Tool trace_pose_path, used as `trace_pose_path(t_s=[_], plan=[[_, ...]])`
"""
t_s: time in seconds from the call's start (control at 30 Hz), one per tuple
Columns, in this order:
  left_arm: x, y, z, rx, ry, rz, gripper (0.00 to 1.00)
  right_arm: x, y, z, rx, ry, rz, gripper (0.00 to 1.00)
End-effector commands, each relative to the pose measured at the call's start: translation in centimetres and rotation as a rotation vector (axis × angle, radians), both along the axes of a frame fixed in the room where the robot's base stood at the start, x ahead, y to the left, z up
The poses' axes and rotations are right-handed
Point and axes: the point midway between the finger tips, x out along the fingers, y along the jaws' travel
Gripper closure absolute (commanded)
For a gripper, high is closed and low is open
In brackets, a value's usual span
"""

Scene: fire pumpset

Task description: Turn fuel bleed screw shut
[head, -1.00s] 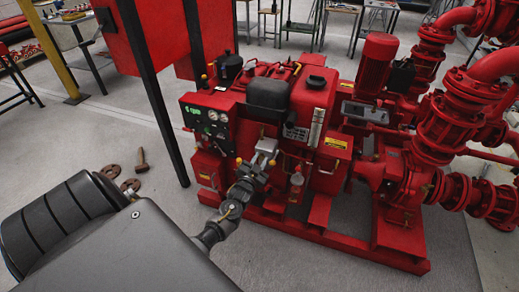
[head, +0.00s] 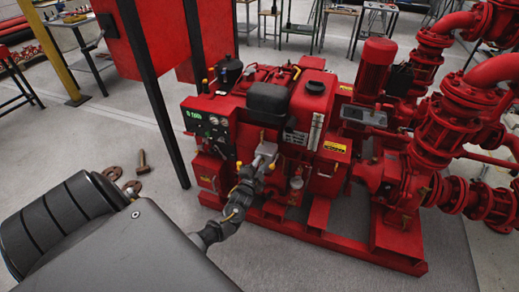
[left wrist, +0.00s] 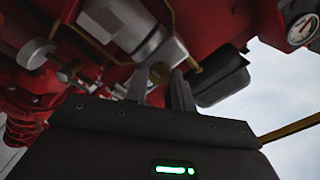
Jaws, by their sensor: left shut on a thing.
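The red fire pumpset (head: 300,120) stands on its red base frame in the head view. My left gripper (head: 258,168) reaches to its near side, just below a grey metal block (head: 266,150). The gripper is shut on this screw, which looks like the fuel bleed screw. The fingers hide part of it. The screw is too small to make out in the head view. My right gripper is not in view.
Thin brass pipes and a grey round knob (left wrist: 35,53) lie close around the fingers. A black post (head: 155,100) stands further left. Red pipework (head: 450,110) fills the right.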

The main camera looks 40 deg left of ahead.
Motion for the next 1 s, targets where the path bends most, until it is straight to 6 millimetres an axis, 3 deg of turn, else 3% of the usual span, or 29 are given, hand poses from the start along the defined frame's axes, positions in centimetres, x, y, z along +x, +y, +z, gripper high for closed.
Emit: trace_pose_path(t_s=[0.37, 0.4, 0.53, 0.87, 1.0], plan=[[0.0, 0.0, 0.0, 0.004, 0.002, -0.001, 0.98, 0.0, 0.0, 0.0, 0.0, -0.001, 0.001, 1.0], [0.0, 0.0, 0.0, 0.004, 0.002, -0.001, 0.71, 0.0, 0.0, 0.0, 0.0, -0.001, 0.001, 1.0], [0.0, 0.0, 0.0, 0.003, 0.002, -0.001, 0.54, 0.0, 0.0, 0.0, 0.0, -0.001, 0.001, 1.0], [-0.3, -0.1, 0.0, 0.003, 0.002, -0.001, 0.53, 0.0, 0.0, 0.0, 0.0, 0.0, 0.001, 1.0], [-1.8, -0.7, -0.1, 0.002, 0.004, -0.002, 0.53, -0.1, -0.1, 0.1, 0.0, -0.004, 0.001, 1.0]])
